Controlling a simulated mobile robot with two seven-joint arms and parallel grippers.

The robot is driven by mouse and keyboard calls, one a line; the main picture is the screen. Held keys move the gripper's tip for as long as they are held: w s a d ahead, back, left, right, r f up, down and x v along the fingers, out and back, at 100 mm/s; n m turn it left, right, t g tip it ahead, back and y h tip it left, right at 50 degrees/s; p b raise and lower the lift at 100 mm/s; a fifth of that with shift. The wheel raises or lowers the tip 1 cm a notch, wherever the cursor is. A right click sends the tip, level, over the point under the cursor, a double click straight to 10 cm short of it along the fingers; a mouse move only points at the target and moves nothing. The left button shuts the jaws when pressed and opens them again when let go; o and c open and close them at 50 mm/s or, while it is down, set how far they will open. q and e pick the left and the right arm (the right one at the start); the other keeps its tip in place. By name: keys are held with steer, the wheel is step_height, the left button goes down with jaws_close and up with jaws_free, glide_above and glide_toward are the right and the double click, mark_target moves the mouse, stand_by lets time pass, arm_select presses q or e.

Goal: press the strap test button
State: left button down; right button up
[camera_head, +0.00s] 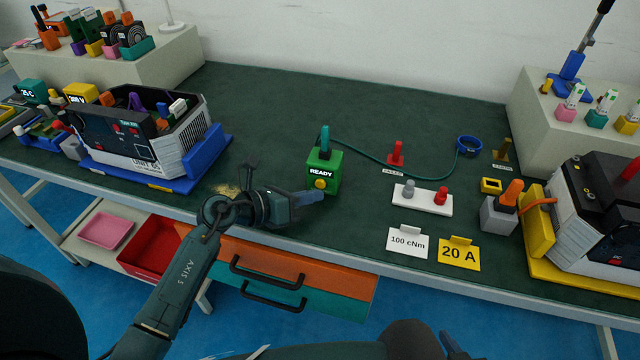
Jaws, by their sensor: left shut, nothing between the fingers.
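The strap tester is a green box (326,163) with a lit READY label, standing near the front edge of the bench in the camera_head view. A round yellow button (320,184) sits low on its front face. My left gripper (314,197) is shut and empty, its tips pointing right at the lower front of the box, right by the button. I cannot tell whether the tips touch the button. A teal cord runs from the tester to a blue wrist strap (469,141) lying at the right. My right gripper is not in view.
A white block with two knobs (425,200), a 100 cNm card (407,243) and a 20 A card (459,254) lie right of the tester. An open-topped unit (130,140) stands at left, another (600,215) at right. The bench behind the tester (270,105) is clear.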

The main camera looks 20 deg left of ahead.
arm_select(q)
steer(key=shift+w, duration=0.1)
stand_by(0.7)
steer(key=shift+w, duration=0.35)
steer(key=shift+w, duration=0.4)
stand_by(0.6)
steer(key=shift+s, duration=0.3)
steer(key=shift+s+p, duration=0.35)
steer(key=shift+s, duration=0.2)
steer(key=shift+s+p, duration=0.35)
steer(key=shift+s, duration=0.2)
steer(key=shift+s+p, duration=0.65)
steer(key=shift+s, duration=1.3)
